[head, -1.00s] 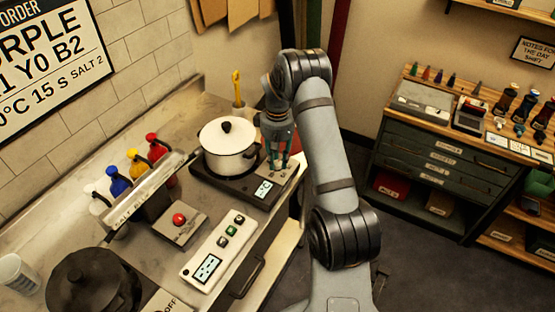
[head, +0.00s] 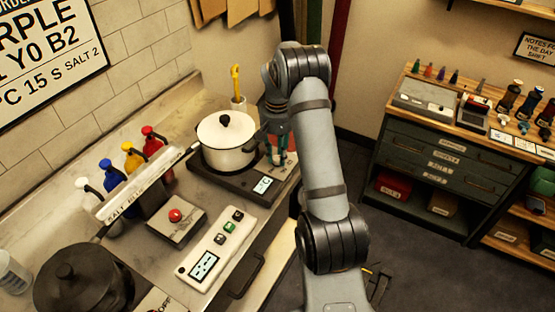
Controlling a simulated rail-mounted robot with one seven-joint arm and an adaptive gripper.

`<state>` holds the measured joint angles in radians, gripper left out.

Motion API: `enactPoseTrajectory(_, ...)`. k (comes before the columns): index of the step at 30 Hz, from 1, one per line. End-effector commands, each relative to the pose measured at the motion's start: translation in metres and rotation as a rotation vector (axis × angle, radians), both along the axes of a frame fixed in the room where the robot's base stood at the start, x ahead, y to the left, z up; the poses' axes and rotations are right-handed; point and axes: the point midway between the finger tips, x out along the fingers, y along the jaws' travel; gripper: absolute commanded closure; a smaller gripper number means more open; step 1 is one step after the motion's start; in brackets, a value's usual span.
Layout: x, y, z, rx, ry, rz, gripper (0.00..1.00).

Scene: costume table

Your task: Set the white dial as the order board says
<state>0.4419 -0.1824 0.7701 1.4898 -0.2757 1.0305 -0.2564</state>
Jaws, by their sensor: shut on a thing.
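My gripper (head: 279,158) points down at the right end of the black hot plate (head: 226,181), beside the white pot. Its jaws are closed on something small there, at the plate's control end. The white dial itself is hidden by the fingers, so its setting cannot be read. A small lit display (head: 263,185) sits on the plate just in front of the gripper; its digits are too small to read. The order board (head: 50,50) on the left wall is cut off by the picture edge; "RPLE", "Y0 B2", "°C 15 S" and "SALT 2" show.
The white lidded pot (head: 228,157) stands on the hot plate close to my gripper. A red-button box (head: 175,218), a white control panel (head: 216,246), several pump bottles (head: 131,157) and a dark pot (head: 82,283) stand to the left. A yellow-handled tool (head: 236,82) stands behind.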

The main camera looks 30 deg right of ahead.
Motion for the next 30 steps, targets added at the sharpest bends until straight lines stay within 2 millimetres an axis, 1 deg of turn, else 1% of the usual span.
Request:
enactPoseTrajectory(1,0.0009,0.0002,-0.0037,-0.001,-0.003,-0.042,1.00)
enactPoseTrajectory(9,0.0006,0.0000,-0.0028,-0.001,-0.002,-0.286,1.00)
enactPoseTrajectory(15,0.0002,0.0001,-0.0020,0.000,-0.001,-0.426,1.00)
enactPoseTrajectory(21,0.0005,-0.0002,-0.0009,-0.001,-0.002,-0.521,1.00)
enactPoseTrajectory(30,0.0002,0.0002,0.0001,0.000,0.000,-0.580,1.00)
